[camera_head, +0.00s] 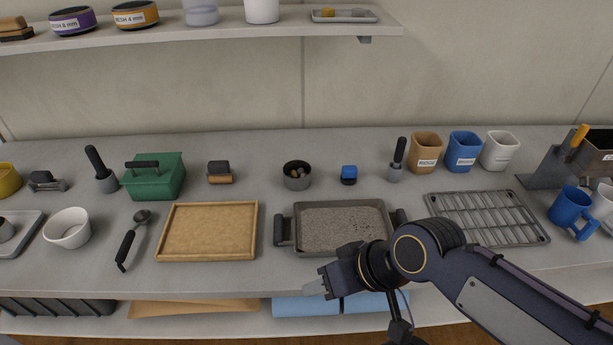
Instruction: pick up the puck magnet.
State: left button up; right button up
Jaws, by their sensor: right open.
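A small block with a blue top and a black base (349,174) stands on the bench behind the soil tray, and it looks like the puck magnet, though I cannot tell for certain. Nothing touches it. My right gripper (316,285) comes in from the right over the bench's front edge, in front of the soil tray. It is open, points left and appears empty; its fingers are partly hidden by its own body. It is well nearer to me than the blue-topped block. My left gripper is not in view.
The grey tray of soil (343,251) with dark handles lies between my right gripper and the block. A small grey pot (297,177) stands left of the block, a dark-handled tool (397,163) right. A wire rack (486,222) and wooden board (208,231) flank the tray.

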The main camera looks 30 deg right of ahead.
aim_at(347, 176)
jog(key=z, duration=1.4)
